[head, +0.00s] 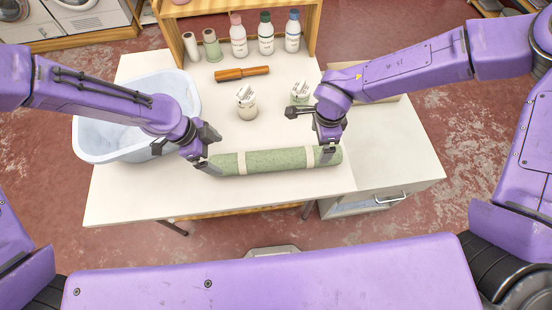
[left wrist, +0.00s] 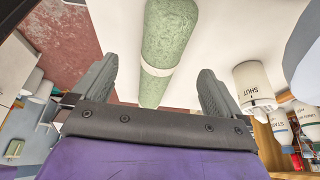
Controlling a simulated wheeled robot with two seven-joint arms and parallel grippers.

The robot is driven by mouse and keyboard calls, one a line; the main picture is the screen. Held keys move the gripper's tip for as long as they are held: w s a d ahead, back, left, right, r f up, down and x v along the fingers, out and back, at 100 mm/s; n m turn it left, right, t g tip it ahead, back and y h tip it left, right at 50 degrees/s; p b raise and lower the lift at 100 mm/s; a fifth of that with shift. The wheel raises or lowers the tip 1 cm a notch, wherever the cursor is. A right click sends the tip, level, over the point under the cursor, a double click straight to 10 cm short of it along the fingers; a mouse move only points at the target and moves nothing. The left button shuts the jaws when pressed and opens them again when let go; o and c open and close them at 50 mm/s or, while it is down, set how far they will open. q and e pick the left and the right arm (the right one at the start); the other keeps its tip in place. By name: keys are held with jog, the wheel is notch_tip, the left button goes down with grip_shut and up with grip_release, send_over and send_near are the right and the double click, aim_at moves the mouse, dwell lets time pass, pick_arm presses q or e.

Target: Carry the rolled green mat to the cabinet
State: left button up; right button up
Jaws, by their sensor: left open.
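The rolled green mat (head: 276,161), with two pale bands, lies left to right along the front of the white table. My left gripper (head: 209,158) is open at the mat's left end. In the left wrist view the mat (left wrist: 168,38) runs between the two spread fingers of my left gripper (left wrist: 158,85), with a gap on each side. My right gripper (head: 327,153) is at the mat's right end; its jaw opening is hidden.
A pale blue basin (head: 90,142) stands at the table's left, behind my left arm. Two labelled jars (head: 247,106) (head: 299,92) and a wooden roller (head: 242,73) lie behind the mat. Several bottles (head: 238,40) stand by the wooden shelf (head: 312,30).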

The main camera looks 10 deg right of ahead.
aim_at(318, 151)
pick_arm(q)
jog(key=x, duration=0.9)
jog(key=shift+w, duration=0.25)
pick_arm(e)
jog(key=f, duration=0.9)
jog(key=shift+w+d, duration=0.15)
jog(key=shift+w, duration=0.1)
pick_arm(q)
jog(key=shift+w+d+f, duration=0.15)
jog(key=shift+f, duration=0.25)
pick_arm(e)
jog(key=shift+w+f, duration=0.1)
jog(key=shift+f, duration=0.35)
pick_arm(q)
jog(key=shift+r, duration=0.1)
jog(key=c, duration=1.4)
pick_arm(e)
jog(key=shift+r, duration=0.15)
jog(key=c, duration=1.4)
